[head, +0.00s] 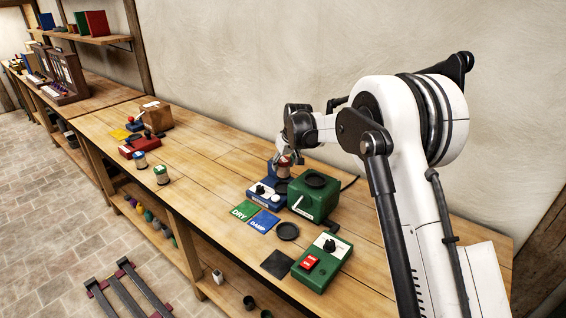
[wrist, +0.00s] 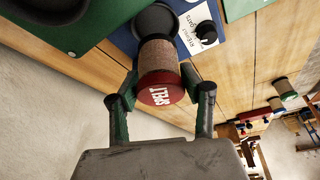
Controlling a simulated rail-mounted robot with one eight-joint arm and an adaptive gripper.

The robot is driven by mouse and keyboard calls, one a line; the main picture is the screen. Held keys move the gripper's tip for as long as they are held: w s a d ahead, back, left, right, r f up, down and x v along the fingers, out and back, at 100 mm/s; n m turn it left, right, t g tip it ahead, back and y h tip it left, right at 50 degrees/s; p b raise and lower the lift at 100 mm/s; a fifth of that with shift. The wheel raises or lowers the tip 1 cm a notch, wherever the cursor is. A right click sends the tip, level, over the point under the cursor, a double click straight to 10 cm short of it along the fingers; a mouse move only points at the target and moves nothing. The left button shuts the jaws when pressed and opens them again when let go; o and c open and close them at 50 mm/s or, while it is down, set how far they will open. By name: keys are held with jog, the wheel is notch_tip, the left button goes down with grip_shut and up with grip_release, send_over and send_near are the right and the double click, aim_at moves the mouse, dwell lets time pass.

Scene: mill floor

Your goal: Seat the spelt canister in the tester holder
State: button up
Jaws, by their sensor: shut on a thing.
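The spelt canister (wrist: 160,72) has a red lid lettered SPELT and a tan grainy body. My gripper (wrist: 160,98) is shut on it, one finger on each side; in the head view the gripper (head: 285,157) hangs over the blue tester (head: 262,191). The canister also shows there as a small red and tan piece (head: 284,166). The tester's round black holder (wrist: 152,20) is behind the canister's lower end in the wrist view and partly hidden by it. I cannot tell whether the canister touches the holder or is inside it.
A green machine (head: 315,199) stands close at the tester's right. In front lie DRY (head: 244,211) and DAMP (head: 263,223) cards, a black dish (head: 287,231) and a green switch box (head: 322,262). Two other canisters (head: 161,174) stand left, near a red device (head: 140,146).

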aim_at(284, 177)
jog(key=shift+f+b, duration=0.7)
jog(key=shift+f, duration=1.6)
jog(key=shift+d+b, duration=0.1)
jog(key=shift+b, duration=0.4)
jog(key=shift+f+b, duration=0.45)
jog(key=shift+f, duration=0.2)
jog(key=o, duration=1.1)
jog(key=shift+c, duration=0.2)
jog(key=shift+s+r, duration=0.1)
jog(key=shift+r, duration=0.05)
jog(key=shift+p+v, duration=1.65)
jog(key=shift+v, duration=3.75)
